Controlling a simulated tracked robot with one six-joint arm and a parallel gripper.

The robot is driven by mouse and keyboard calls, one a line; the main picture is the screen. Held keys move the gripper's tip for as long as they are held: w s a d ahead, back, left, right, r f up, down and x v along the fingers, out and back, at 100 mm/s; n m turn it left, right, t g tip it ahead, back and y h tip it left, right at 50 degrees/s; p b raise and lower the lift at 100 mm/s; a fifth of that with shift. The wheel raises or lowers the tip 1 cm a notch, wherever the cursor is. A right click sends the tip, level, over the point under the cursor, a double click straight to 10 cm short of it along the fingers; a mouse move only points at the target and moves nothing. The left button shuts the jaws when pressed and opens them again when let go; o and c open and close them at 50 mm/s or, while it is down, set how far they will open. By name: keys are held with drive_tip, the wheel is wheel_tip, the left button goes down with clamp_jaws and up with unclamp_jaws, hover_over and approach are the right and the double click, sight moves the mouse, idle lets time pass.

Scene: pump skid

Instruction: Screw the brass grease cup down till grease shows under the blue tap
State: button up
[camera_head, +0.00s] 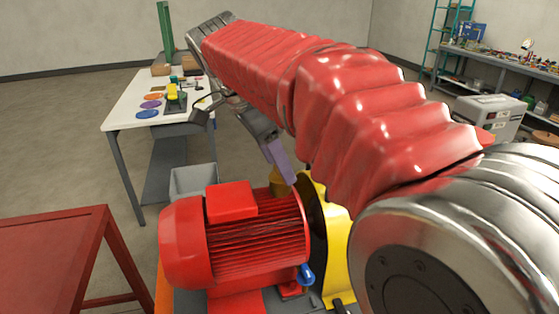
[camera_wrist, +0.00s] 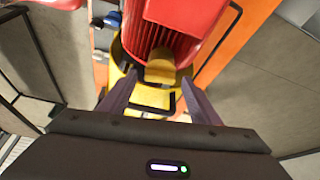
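The blue tap (camera_head: 306,274) sits at the lower right end of the red motor (camera_head: 235,240) in the head view. A blue part (camera_wrist: 113,20), perhaps the same tap, shows at the top of the wrist view. Yellow-gold parts (camera_wrist: 160,68) show beyond and between the fingers, with no clear contact. I cannot tell whether one is the brass grease cup. No grease can be made out.
A red table (camera_head: 50,250) stands at the lower left. A white workbench (camera_head: 150,100) with small items stands behind, and a grey bin (camera_head: 193,180) is near the motor. My arm covers much of the right side. The motor and guard closely surround my gripper.

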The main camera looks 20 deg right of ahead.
sight(311, 281)
drive_tip(key=shift+r, duration=0.15)
drive_tip(key=w+v, duration=0.1)
drive_tip(key=v, duration=1.2)
drive_tip(key=shift+s+a+r, duration=0.15)
drive_tip(key=shift+s+r, duration=0.05)
drive_tip(key=shift+s, duration=0.3)
idle(0.7)
